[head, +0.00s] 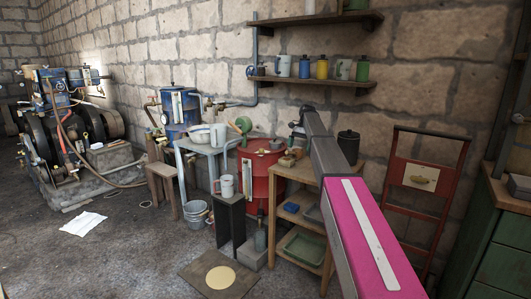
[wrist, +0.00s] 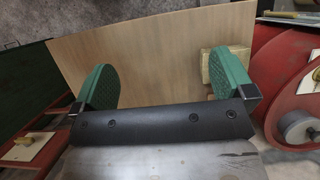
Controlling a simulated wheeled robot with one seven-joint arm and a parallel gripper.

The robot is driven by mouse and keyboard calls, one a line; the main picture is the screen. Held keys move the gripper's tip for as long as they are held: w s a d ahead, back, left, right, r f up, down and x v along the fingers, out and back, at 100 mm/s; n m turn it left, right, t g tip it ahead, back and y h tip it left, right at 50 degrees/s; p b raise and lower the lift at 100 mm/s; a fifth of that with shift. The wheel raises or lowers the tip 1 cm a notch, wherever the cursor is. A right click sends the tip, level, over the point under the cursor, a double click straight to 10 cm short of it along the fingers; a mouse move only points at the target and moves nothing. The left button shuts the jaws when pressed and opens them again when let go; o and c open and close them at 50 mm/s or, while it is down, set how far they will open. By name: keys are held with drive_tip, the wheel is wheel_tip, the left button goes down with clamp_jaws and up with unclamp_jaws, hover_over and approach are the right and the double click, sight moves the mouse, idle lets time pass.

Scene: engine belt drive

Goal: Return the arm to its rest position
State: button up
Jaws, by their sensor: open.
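My gripper (wrist: 167,72) shows in the wrist view with its two green pads wide apart and nothing between them. It is above a pale wooden tabletop (wrist: 150,50). A small wooden block (wrist: 209,72) lies partly hidden behind the right pad; I cannot tell whether they touch. In the head view my arm, with its pink panel, reaches from the lower right to above the wooden stand (head: 300,173). The gripper's fingers cannot be made out there.
A red drum (head: 258,180) stands left of the wooden stand. A dark lidded canister (head: 348,147) shows behind my arm. A red hand truck (head: 424,190) leans at the wall, right of my arm. Shelves (head: 312,81) hang above. Open floor lies at the lower left.

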drive_tip(key=s+f+n+t+h, duration=0.1)
drive_tip(key=s+f+n+t, duration=0.15)
drive_tip(key=s+f, duration=1.95)
drive_tip(key=s+d+f+n, duration=0.1)
drive_tip(key=s+f, duration=0.3)
drive_tip(key=s, duration=0.8)
drive_tip(key=s+f+n+t+h, duration=0.1)
drive_tip(key=s+f+n, duration=0.2)
drive_tip(key=s, duration=0.8)
wheel_tip(320, 180, down, 2)
drive_tip(key=shift+s+d+f+h, duration=0.2)
drive_tip(key=shift+s+d+h, duration=0.1)
drive_tip(key=shift+s+d, duration=0.1)
drive_tip(key=shift+n, duration=0.25)
